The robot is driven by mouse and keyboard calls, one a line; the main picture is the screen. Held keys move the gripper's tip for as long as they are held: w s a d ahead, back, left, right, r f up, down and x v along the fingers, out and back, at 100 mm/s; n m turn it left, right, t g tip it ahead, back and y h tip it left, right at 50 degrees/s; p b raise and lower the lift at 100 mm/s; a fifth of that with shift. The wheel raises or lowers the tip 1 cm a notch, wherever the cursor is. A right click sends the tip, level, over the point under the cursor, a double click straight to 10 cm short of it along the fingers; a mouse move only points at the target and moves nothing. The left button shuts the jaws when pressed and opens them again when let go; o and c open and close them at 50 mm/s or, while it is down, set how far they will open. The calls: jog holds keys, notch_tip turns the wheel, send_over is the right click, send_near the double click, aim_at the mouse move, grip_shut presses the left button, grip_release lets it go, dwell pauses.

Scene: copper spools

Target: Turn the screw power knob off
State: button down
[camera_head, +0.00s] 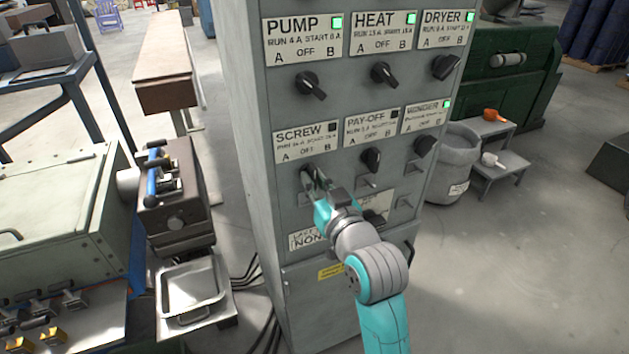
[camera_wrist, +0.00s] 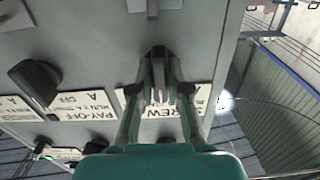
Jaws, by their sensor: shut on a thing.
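The SCREW label (camera_head: 305,142) is on the grey control cabinet, with a dark lamp (camera_head: 332,127) at its upper right. The black screw knob (camera_head: 308,171) is just below the label, mostly hidden by my gripper in the head view. My gripper (camera_head: 314,182) reaches up to it from the front. In the wrist view, which sees the panel upside down, my gripper (camera_wrist: 159,76) is shut on the screw knob (camera_wrist: 158,57), one finger on each side. The knob's handle looks lined up with the middle of its label, pointing roughly at OFF.
The pay-off knob (camera_head: 371,160) and winder knob (camera_head: 425,146) are close on the right. The pump knob (camera_head: 310,85), heat knob (camera_head: 384,75) and dryer knob (camera_head: 446,67) are above, with green lamps lit. A metal tray (camera_head: 191,287) stands left of the cabinet.

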dwell(0.4)
jog(key=c, duration=1.1)
grip_release()
jog(key=shift+c, duration=0.2)
jog(key=v, duration=1.2)
